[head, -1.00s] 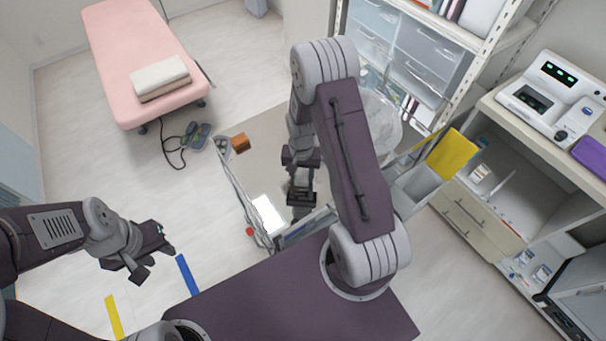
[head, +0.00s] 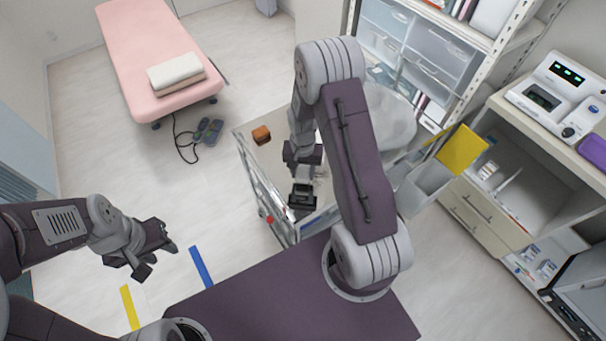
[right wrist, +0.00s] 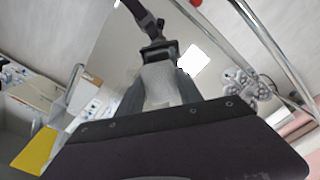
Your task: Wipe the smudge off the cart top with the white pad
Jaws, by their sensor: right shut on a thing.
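The cart top (head: 245,130) is a shiny, mirror-like metal surface in the middle of the head view. My right gripper (head: 302,200) is over its near part. In the right wrist view its dark fingers (right wrist: 160,92) are shut on a pale grey-white pad (right wrist: 160,82), mostly seen between them. Whether the pad touches the top I cannot tell. I cannot make out the smudge; my right arm and gripper cover part of the top. My left gripper (head: 157,258) is open and empty, over the floor left of the cart.
A bright rectangle (right wrist: 194,60) on the top looks like a light reflection. A grey bin (head: 428,182) and a yellow panel (head: 462,150) are at the cart's right. A pink bed (head: 150,50) stands behind left.

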